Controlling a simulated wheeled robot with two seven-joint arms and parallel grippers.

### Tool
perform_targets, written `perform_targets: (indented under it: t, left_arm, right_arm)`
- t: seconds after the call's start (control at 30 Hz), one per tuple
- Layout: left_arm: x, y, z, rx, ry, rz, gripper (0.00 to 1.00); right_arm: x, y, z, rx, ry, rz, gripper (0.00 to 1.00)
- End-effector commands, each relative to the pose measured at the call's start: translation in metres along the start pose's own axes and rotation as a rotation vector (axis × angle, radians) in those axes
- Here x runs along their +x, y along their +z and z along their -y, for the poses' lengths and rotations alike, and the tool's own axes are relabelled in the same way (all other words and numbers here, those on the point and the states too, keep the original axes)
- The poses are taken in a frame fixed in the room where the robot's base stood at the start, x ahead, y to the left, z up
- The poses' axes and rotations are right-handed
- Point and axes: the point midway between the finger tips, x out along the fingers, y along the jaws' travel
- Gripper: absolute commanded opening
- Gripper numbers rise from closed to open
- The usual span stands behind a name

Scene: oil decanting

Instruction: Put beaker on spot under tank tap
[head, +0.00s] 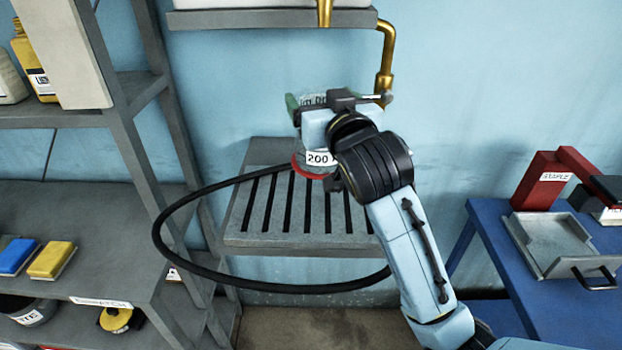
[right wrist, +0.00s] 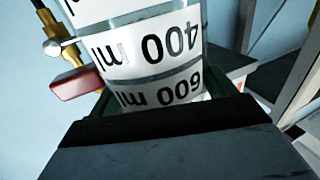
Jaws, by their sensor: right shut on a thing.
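The clear beaker (head: 320,159) is upright over the slatted grey stand (head: 262,226), largely hidden by my right gripper (head: 318,118), which is shut on it. Its white "200" band shows below the gripper. A red ring-shaped spot (head: 298,168) shows around the beaker's base; I cannot tell if the base touches the stand. The brass tap pipe (head: 386,62) comes down behind my gripper. In the right wrist view the beaker (right wrist: 150,50) fills the jaws, with 400 and 600 marks, and a red tap handle (right wrist: 76,84) is beside it. My left gripper is not in view.
A black hose (head: 158,222) loops around the stand's front. A grey shelf rack (head: 130,135) with bottles and sponges stands left. A blue table (head: 497,252) with a metal tray (head: 552,240) and a red item (head: 545,180) stands right. A shelf (head: 225,18) hangs above.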

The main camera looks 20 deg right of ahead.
Motion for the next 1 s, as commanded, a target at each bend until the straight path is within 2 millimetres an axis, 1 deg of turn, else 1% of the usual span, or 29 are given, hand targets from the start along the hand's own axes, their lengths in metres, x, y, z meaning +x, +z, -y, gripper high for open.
perform_targets:
  t: [0.07, 0.17, 0.3, 0.4, 0.47, 0.57, 0.73, 0.83, 1.0]
  left_arm:
    - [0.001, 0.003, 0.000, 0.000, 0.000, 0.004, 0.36]
    - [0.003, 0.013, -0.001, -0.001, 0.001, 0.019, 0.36]
    - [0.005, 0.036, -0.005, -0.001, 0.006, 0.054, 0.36]
    - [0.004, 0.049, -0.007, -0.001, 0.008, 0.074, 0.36]
    - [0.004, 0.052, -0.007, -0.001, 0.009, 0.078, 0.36]
    - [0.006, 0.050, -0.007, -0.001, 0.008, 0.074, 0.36]
    - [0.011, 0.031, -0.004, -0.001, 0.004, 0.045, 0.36]
    - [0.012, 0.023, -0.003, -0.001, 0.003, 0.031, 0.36]
    - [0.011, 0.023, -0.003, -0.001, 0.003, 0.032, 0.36]
  right_arm:
    - [0.000, 0.008, 0.000, -0.001, 0.000, 0.002, 0.44]
    - [-0.001, 0.027, 0.000, -0.003, 0.000, 0.006, 0.44]
    - [0.000, 0.052, 0.000, -0.002, 0.000, 0.004, 0.44]
    - [0.000, 0.061, 0.000, -0.001, 0.001, 0.001, 0.44]
    - [0.000, 0.064, 0.000, -0.002, 0.001, 0.000, 0.44]
    - [0.000, 0.074, 0.000, -0.001, 0.000, 0.003, 0.44]
    - [-0.001, 0.098, 0.000, -0.002, 0.001, 0.004, 0.44]
    - [0.000, 0.101, 0.000, -0.002, 0.000, -0.001, 0.44]
    - [0.000, 0.100, 0.000, -0.001, 0.000, -0.001, 0.44]
